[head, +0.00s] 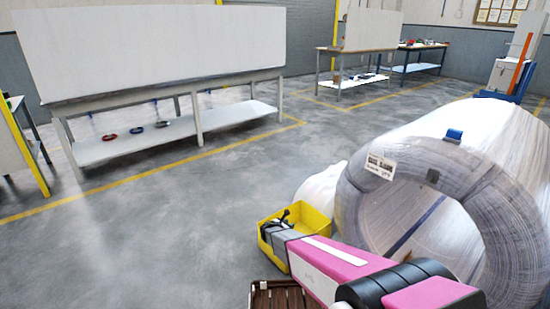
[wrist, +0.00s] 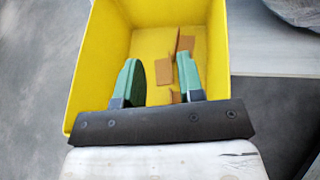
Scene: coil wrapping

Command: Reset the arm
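My gripper (wrist: 160,78) points down into the yellow bin (wrist: 95,45) in the wrist view. Its two green-padded fingers stand apart, with nothing clearly held between them. Brown-orange pieces (wrist: 184,43) lie on the bin floor, partly hidden by the right finger. In the head view my pink arm reaches from the lower right, and my gripper (head: 284,216) is over the yellow bin (head: 318,223). The fingertips are too small to make out there.
A large wrapped coil (head: 365,205) with a white label (head: 381,166) stands close to the arm on the right. A brown slatted surface (head: 278,295) is below the bin. A long table (head: 90,150) stands at the back left. The grey floor between is clear.

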